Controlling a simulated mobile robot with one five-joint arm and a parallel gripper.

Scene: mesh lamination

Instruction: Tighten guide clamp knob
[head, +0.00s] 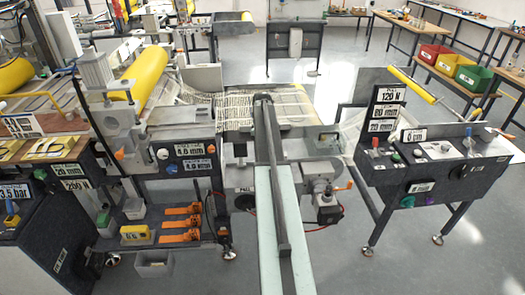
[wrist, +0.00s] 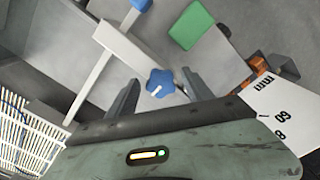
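In the wrist view, a blue star-shaped knob (wrist: 160,83) with a pale mark on its face sits at the end of a light grey bar (wrist: 122,45). My gripper (wrist: 160,95) is open. One dark finger stands to the left of the knob and one to the right, with the knob between them in the picture. I cannot tell whether either finger touches it or how deep the knob lies. In the head view, my arm reaches forward over the mesh machine. Its far end hides the fingers, and I cannot make out this knob there.
The wrist view shows a second blue part (wrist: 141,5), a green block (wrist: 191,25), an orange part (wrist: 260,66), a white label plate (wrist: 282,112) and pale mesh (wrist: 28,140). In the head view, a control stand (head: 435,170) is at right, with open floor around it.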

